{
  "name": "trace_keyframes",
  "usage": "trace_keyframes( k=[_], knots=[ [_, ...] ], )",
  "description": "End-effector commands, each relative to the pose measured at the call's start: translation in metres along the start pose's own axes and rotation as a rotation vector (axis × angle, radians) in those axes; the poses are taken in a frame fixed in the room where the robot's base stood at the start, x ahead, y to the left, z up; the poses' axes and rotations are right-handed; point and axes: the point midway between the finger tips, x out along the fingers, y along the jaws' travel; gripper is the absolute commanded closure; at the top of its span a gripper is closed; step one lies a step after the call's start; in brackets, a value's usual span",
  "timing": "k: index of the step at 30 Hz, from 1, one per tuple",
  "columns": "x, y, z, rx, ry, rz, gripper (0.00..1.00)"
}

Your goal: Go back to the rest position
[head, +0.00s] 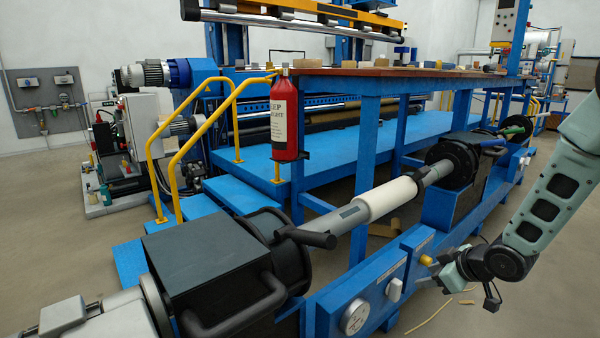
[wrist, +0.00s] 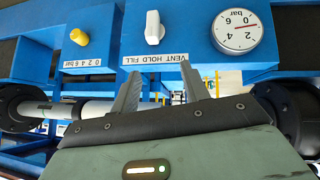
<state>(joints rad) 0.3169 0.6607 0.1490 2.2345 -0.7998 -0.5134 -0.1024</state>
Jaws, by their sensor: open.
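My gripper (wrist: 160,72) is open and empty, with its two grey fingers apart in the wrist view. In that view the fingers point at a blue control panel with a white knob (wrist: 154,28), a yellow knob (wrist: 79,37) and a pressure gauge (wrist: 237,31). A label strip (wrist: 156,59) below the white knob reads VENT HOLD FILL. In the head view my arm reaches in from the right, bent down, with the gripper low beside the panel. The head view also shows the white knob (head: 395,289), yellow knob (head: 426,260) and gauge (head: 355,316).
A long shaft with a white roll (head: 386,199) runs between black chucks above the panel. A red extinguisher (head: 285,118) and yellow handrails (head: 207,118) stand behind it. A blue frame with a wooden top (head: 385,72) is further back.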

Motion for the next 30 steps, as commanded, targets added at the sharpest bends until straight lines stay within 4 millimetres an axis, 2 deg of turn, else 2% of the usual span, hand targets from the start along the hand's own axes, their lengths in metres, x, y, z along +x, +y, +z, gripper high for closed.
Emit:
trace_keyframes(
  k=[1, 5, 6, 9, 12, 15, 21, 23, 24, 30],
  knots=[
    [-0.013, -0.025, -0.027, -0.008, -0.049, -0.006, 0.55],
    [-0.049, -0.091, -0.061, 0.017, -0.197, -0.025, 0.55],
    [-0.064, -0.114, -0.068, 0.025, -0.244, -0.035, 0.55],
    [-0.105, -0.171, -0.075, 0.044, -0.358, -0.069, 0.55],
    [-0.145, -0.22, -0.071, 0.059, -0.457, -0.106, 0.55],
    [-0.18, -0.258, -0.062, 0.066, -0.54, -0.141, 0.55],
    [-0.244, -0.315, -0.038, 0.066, -0.677, -0.207, 0.55],
    [-0.263, -0.328, -0.032, 0.065, -0.713, -0.224, 0.55],
    [-0.271, -0.321, -0.044, 0.073, -0.712, -0.221, 0.55],
    [-0.301, -0.312, -0.074, 0.072, -0.71, -0.219, 0.55]
  ],
)
